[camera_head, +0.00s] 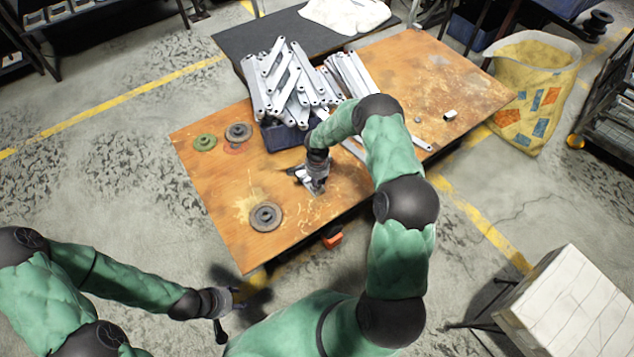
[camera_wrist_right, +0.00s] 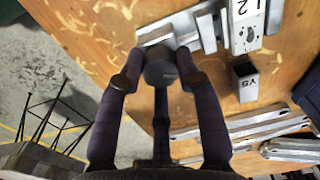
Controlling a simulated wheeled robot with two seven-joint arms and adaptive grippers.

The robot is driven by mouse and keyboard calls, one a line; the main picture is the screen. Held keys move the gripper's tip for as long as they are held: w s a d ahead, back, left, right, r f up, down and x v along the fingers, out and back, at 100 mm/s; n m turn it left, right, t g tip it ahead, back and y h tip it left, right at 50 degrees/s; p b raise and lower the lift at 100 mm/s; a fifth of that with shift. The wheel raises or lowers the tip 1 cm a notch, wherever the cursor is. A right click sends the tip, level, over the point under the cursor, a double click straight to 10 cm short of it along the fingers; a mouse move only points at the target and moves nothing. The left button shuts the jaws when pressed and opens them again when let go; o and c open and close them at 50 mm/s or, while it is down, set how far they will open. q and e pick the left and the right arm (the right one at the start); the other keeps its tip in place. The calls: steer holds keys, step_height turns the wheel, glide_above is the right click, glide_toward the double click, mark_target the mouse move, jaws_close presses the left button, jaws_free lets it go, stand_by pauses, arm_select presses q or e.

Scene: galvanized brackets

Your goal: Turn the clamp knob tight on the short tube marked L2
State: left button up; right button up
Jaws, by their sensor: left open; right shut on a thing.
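My right gripper (camera_wrist_right: 162,76) is shut on the dark round clamp knob (camera_wrist_right: 160,66), with fingers on both sides of it. The grey metal clamp (camera_wrist_right: 186,31) lies beyond the knob on the wooden table. The light tube marked L2 (camera_wrist_right: 245,32) is at the clamp's right end; I cannot tell how firmly it is gripped. A short tube marked Y5 (camera_wrist_right: 244,84) stands apart, nearer my gripper. In the head view my right gripper (camera_head: 317,186) is at the table's middle and hides part of the clamp. My left gripper (camera_head: 222,312) is open and empty, off the table's front left.
The table (camera_head: 225,225) carries a dark bin (camera_head: 280,138) heaped with grey brackets (camera_head: 285,80). A yellow sack (camera_head: 535,85) stands right.

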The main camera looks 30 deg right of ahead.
steer(key=m, duration=0.6)
steer(key=o, duration=1.1)
steer(key=n, duration=1.8)
